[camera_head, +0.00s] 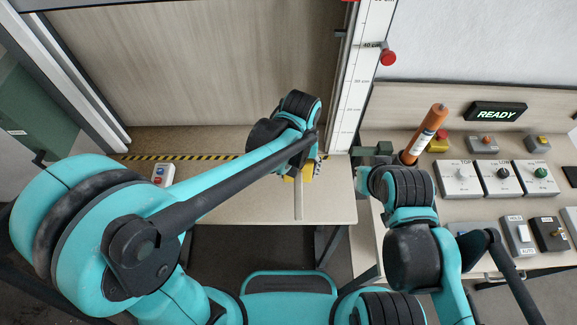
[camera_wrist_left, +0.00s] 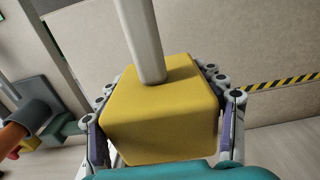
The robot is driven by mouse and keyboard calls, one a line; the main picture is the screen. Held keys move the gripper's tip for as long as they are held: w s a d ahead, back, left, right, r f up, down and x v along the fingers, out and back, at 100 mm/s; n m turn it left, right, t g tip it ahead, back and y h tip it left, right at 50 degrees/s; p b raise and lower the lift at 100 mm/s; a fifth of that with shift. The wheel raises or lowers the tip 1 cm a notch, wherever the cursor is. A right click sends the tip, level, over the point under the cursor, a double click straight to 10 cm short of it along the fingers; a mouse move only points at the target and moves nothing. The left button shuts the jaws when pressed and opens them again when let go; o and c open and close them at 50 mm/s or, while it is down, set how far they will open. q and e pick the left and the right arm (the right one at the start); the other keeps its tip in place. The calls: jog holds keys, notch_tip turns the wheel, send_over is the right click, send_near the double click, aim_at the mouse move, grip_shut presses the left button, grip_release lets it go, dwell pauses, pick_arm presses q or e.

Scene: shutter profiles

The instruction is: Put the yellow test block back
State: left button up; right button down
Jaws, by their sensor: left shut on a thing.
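The yellow test block (camera_wrist_left: 160,110) is a rounded box with a pale grey rod rising from its top face. My left gripper (camera_wrist_left: 165,105) is shut on it, with a finger at each side. In the head view, only a little of the block (camera_head: 300,174) shows beneath my left gripper (camera_head: 304,165), over the near worktop left of the white ruled post. Its rod points toward the front edge. I cannot tell whether the block touches the worktop. My right wrist (camera_head: 402,188) is by the control desk; its fingertips are hidden.
A white ruled post (camera_head: 358,85) with a red knob (camera_head: 388,57) stands behind. An orange cylinder (camera_head: 423,135) leans beside a grey-green bracket (camera_head: 376,150). The desk carries dial boxes (camera_head: 458,179) and a READY sign (camera_head: 496,111).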

pick_arm(q)
jog(key=w+f, duration=0.1)
jog(key=w, duration=0.1)
jog(key=w+a+f+b, duration=0.1)
jog(key=w, duration=0.1)
jog(key=w+a+f, duration=0.1)
jog(key=w+f, duration=0.1)
jog(key=shift+a, duration=0.2)
jog(key=shift+f+b, duration=0.8)
jog(key=shift+f, duration=1.15)
jog(key=shift+s, duration=0.1)
jog(key=shift+f, duration=0.15)
jog(key=o, duration=1.3)
